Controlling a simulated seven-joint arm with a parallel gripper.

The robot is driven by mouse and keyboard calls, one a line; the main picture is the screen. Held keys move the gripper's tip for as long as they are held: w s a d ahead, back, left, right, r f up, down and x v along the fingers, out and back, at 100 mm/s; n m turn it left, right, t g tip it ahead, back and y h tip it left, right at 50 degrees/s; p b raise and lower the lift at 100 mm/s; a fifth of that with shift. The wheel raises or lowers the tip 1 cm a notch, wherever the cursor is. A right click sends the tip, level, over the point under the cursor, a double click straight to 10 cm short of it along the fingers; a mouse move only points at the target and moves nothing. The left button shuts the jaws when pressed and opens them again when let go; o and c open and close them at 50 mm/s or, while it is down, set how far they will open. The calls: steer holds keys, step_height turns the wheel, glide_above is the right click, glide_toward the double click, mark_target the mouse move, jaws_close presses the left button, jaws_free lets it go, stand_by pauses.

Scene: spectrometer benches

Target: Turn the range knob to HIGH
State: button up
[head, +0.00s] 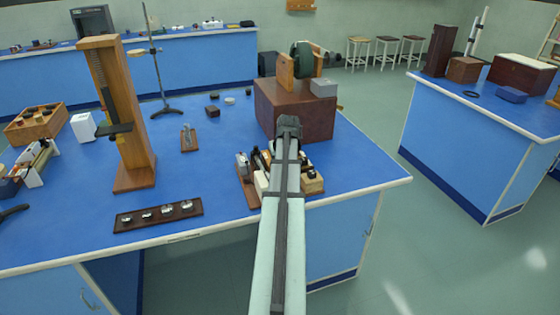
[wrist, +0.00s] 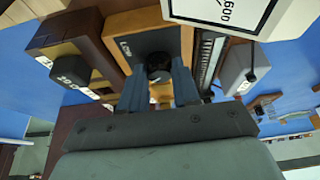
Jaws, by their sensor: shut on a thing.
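The range knob (wrist: 157,62) is a small dark round knob on the black panel (wrist: 150,43) of a wooden box (wrist: 120,23) in the wrist view. No HIGH label is readable. My gripper (wrist: 160,76) is shut on the knob, with one blue-grey finger on each side of it. The knob's pointer direction cannot be made out. In the head view my arm (head: 288,160) reaches over the instrument cluster and hides the knob and fingertips.
In the head view, a red-brown box (head: 318,125) stands just behind.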

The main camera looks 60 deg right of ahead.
steer(key=o, duration=1.1)
steer(key=shift+c, duration=0.2)
steer(key=v, duration=1.4)
steer(key=shift+f, duration=0.1)
